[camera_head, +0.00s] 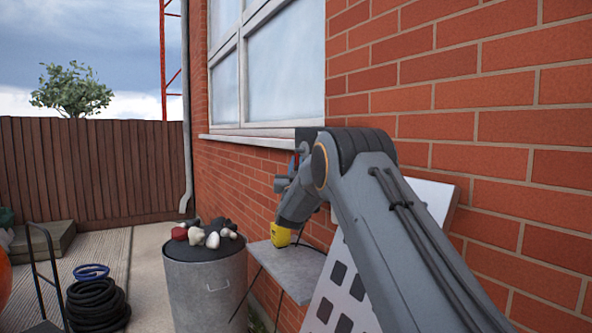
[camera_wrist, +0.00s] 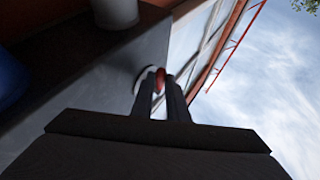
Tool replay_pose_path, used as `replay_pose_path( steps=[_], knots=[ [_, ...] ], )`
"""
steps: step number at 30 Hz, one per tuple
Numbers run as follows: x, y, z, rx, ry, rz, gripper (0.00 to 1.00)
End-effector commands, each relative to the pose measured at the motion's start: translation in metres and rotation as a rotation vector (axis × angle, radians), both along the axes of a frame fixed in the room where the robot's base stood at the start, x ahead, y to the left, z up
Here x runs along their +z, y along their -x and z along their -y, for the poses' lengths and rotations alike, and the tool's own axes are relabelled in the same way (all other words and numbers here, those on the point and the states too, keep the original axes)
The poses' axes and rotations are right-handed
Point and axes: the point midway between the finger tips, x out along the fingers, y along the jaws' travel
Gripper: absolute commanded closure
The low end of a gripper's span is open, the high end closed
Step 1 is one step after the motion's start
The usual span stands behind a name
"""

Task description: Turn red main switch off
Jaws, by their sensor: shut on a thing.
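The red switch (camera_wrist: 160,75) shows in the wrist view as a small red knob on a pale round plate (camera_wrist: 145,78), set on a grey panel face (camera_wrist: 95,90). The two dark fingers of my gripper (camera_wrist: 162,90) are shut on the red switch, one on each side. The fingers hide part of it, and I cannot tell its turned position. In the head view my arm reaches to the brick wall and hides most of the panel, with a dark box edge (camera_head: 307,134) showing above it.
A grey table (camera_head: 290,272) stands below my arm, with a yellow thing (camera_head: 281,236) above it. A white board with dark squares (camera_head: 342,290) leans by the wall. A bin (camera_head: 205,285) with stones on its lid stands left. A grey cylinder (camera_wrist: 115,10) juts from the panel.

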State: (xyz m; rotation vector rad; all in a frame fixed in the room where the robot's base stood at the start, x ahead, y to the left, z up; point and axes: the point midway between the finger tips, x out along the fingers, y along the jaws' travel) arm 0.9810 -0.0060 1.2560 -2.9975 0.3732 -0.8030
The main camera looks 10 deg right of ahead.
Motion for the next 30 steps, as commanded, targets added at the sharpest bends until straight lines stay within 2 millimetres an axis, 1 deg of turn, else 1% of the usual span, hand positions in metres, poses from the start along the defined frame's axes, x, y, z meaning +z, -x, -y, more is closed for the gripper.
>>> replay_pose_path(
  steps=[5, 6, 7, 8, 16, 20, 30],
  knots=[
    [0.001, 0.000, -0.001, 0.002, 0.001, 0.000, 1.00],
    [0.001, 0.000, -0.001, 0.002, 0.001, 0.000, 0.85],
    [0.001, 0.000, -0.001, 0.002, 0.001, 0.000, 0.80],
    [0.001, 0.000, -0.001, 0.002, 0.001, 0.000, 0.79],
    [0.000, 0.001, 0.000, 0.001, 0.000, -0.001, 0.79],
    [-0.005, 0.006, -0.002, 0.001, 0.000, -0.003, 0.79],
    [-0.029, 0.047, -0.014, 0.002, 0.001, -0.002, 0.79]
  ],
)
